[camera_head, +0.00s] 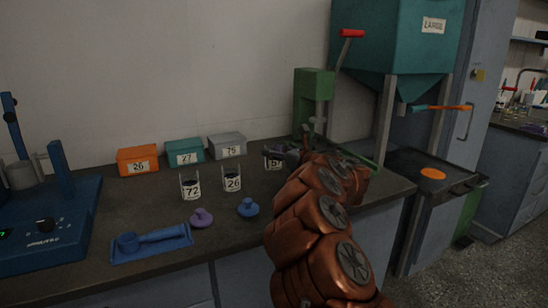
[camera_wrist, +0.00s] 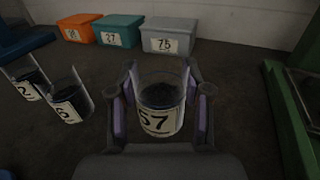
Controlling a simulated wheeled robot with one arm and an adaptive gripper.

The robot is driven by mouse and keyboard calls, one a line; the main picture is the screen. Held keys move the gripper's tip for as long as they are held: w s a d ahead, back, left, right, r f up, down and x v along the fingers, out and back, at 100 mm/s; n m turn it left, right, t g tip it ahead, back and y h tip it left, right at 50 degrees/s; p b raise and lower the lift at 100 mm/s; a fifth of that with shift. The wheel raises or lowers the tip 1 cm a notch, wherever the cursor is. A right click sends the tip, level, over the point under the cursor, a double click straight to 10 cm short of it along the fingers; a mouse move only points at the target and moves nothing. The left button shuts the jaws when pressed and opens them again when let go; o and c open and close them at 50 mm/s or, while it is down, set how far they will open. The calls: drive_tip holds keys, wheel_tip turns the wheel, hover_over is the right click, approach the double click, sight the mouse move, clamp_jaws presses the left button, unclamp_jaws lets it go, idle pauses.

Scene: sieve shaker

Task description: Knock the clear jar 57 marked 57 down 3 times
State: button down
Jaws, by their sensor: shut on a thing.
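The clear jar 57 (camera_wrist: 160,112) is a glass jar with dark contents and a white label marked 57. In the wrist view it is upright between the two fingers of my gripper (camera_wrist: 160,115), which is shut on it. In the head view the jar (camera_head: 273,158) shows at the right end of the row of jars, partly hidden by my gripper (camera_head: 293,154). My copper-coloured arm reaches in from the lower right. Whether the jar's base touches the counter cannot be told.
Clear jars 72 (camera_head: 191,188) and 26 (camera_head: 232,182) stand to the left. Orange (camera_head: 138,160), teal (camera_head: 184,152) and grey (camera_head: 227,147) boxes stand behind. A green press (camera_head: 314,95) is close on the right. Purple (camera_head: 201,218) and blue (camera_head: 248,207) knobbed pieces lie in front.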

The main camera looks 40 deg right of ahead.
sight(279, 165)
wheel_tip(279, 165, down, 4)
drive_tip(key=b, duration=0.4)
drive_tip(key=shift+f, duration=0.3)
drive_tip(key=shift+r+p, duration=0.3)
drive_tip(key=shift+r, duration=1.9)
